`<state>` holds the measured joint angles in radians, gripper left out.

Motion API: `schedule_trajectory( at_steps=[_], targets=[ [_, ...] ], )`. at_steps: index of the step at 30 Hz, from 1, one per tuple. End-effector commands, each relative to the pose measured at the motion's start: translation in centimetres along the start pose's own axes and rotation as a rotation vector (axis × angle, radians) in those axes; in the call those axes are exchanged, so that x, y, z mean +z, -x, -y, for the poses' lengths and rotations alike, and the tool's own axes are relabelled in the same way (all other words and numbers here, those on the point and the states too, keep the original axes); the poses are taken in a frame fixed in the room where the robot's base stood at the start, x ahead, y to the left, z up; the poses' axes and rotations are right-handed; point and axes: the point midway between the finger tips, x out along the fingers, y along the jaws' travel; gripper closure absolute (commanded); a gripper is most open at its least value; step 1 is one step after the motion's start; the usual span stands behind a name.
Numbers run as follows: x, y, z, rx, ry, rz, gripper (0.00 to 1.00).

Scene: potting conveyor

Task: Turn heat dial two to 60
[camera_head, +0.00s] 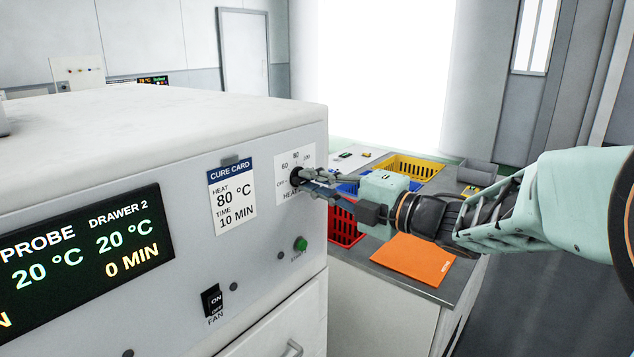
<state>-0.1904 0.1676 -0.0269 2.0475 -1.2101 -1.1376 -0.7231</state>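The heat dial (295,176) is a small black knob on a white scale plate (284,163) at the right end of the oven's front panel. The plate shows OFF at left, 60 at upper left, 80 at top and a further mark at upper right. The end of its "HEAT" label is hidden by my fingers. My gripper (303,180) comes in from the right, with one grey finger above and one below, its fingertips at the dial. I cannot tell whether they press on it. The dial's pointer is not readable.
A cure card (233,197) reads 80 °C, 10 MIN. The display (82,255) shows drawer 2 at 20 °C, 0 MIN. A green button (300,244) and a fan switch (212,300) sit below. Yellow (410,166) and red (345,232) baskets and an orange mat (413,258) lie on the bench behind.

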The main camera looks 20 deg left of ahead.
Motion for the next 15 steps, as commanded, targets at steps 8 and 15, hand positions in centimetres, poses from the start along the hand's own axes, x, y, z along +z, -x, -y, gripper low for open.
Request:
schedule_trajectory(
  at_steps=[8,15],
  targets=[
    [0.01,0.03,-0.02,0.0,-0.011,0.0,1.0],
    [0.01,0.03,-0.09,0.0,-0.101,0.0,1.0]
  ],
)
